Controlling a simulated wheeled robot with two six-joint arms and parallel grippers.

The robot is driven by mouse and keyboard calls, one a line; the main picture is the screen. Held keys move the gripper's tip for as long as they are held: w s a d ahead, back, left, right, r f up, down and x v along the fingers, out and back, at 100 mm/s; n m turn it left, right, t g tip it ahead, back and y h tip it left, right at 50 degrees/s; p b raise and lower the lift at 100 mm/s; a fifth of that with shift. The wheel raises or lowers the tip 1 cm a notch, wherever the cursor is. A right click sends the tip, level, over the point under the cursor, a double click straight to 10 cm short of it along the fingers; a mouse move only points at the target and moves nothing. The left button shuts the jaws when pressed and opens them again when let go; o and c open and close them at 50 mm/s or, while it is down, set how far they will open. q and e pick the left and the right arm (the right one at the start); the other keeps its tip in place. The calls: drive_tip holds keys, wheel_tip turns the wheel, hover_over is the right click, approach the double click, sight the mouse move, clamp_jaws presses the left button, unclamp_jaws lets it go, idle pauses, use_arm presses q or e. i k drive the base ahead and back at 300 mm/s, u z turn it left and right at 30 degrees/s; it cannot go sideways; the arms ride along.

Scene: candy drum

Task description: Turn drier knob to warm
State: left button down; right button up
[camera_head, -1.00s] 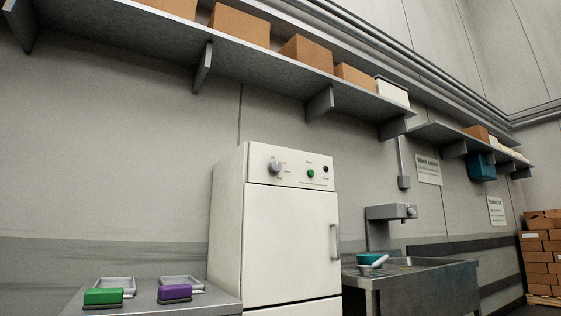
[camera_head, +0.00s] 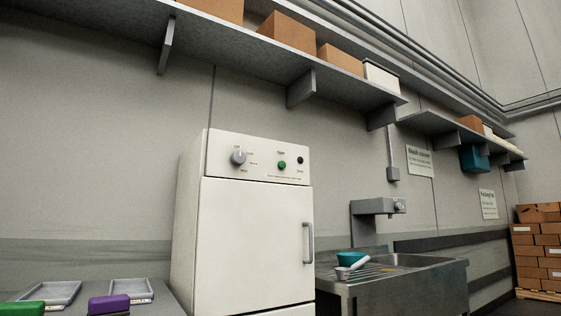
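The drier is a tall white cabinet (camera_head: 252,240) standing against the wall, with a closed door and a vertical handle (camera_head: 307,243) on its right side. The round grey drier knob (camera_head: 238,157) sits at the left of its top panel, with small labels around it that are too small to read surely. A green button (camera_head: 282,165) and a black button (camera_head: 300,160) are to the right of the knob. Neither of my grippers shows in the view.
A metal table at lower left holds grey trays (camera_head: 130,290), a green block (camera_head: 22,308) and a purple block (camera_head: 108,304). A metal sink (camera_head: 400,290) stands to the right of the drier, with a teal bowl (camera_head: 350,259). A shelf (camera_head: 235,60) with boxes runs above.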

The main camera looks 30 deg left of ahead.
sight(238, 157)
drive_tip(key=z, duration=0.1)
drive_tip(key=i, duration=0.7)
drive_tip(key=u, duration=0.8)
drive_tip(key=i, duration=0.55)
drive_tip(key=u, duration=0.65)
